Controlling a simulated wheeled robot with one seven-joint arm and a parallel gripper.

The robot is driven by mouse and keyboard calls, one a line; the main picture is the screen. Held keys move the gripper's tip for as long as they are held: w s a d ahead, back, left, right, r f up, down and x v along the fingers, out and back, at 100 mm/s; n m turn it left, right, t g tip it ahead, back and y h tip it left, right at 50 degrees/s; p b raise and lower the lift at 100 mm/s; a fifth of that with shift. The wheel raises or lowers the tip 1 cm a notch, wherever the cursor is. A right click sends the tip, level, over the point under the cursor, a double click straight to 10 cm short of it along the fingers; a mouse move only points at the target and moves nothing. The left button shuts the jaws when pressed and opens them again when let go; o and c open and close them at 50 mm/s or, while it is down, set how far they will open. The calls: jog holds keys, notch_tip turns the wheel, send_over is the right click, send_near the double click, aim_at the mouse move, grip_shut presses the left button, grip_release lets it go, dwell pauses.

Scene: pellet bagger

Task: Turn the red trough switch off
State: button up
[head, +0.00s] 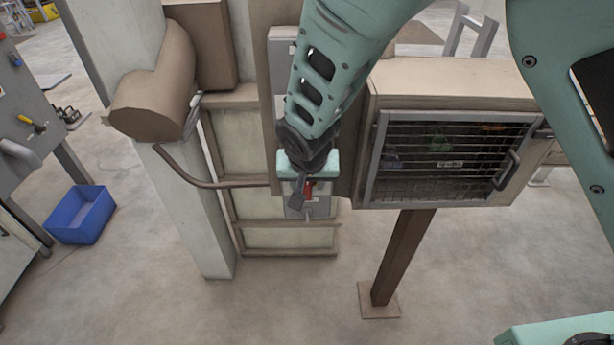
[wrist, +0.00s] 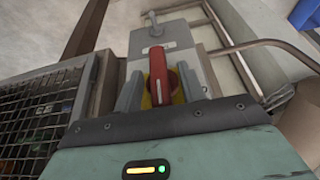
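The red trough switch (wrist: 158,82) shows as a red handle over a yellow plate on a grey box (wrist: 178,42). In the wrist view the handle stands nearly upright in the picture, slightly tilted. My gripper (wrist: 160,92) is open, with one finger on each side of the handle and small gaps showing. In the head view a bit of the red switch (head: 308,188) shows beside my gripper (head: 298,198); my arm hides much of the box. I cannot tell how deep the fingers reach.
A beige cabinet with a mesh door (head: 445,155) stands close on the right, on a brown post (head: 405,255). A bent brown pipe (head: 205,184) runs to the left. A blue bin (head: 80,215) sits on the floor at left. The front floor is clear.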

jog(key=c, duration=0.6)
jog(key=h, duration=0.1)
jog(key=h+p, duration=0.1)
jog(key=h, duration=0.1)
jog(key=shift+a+n, duration=0.3)
jog(key=shift+n, duration=0.1)
jog(key=h, duration=0.4)
jog(key=shift+a+f+n+b, duration=0.2)
jog(key=shift+f+n+b, duration=0.1)
jog(key=shift+n, duration=0.1)
jog(key=shift+a+f+n+t+h+b, duration=0.1)
jog(key=shift+n+t+h+b, duration=0.3)
jog(key=shift+h+b, duration=1.1)
jog(key=shift+a+f+n+t+h+b, duration=0.2)
jog(key=shift+n+h+b, duration=0.35)
jog(key=shift+h+b, duration=0.95)
jog(key=shift+d+f+n+t+h+b, duration=0.1)
jog(key=shift+n+t+h+b, duration=0.35)
jog(key=shift+h+b, duration=1.05)
jog(key=shift+r+h, duration=0.1)
jog(key=shift+h, duration=0.3)
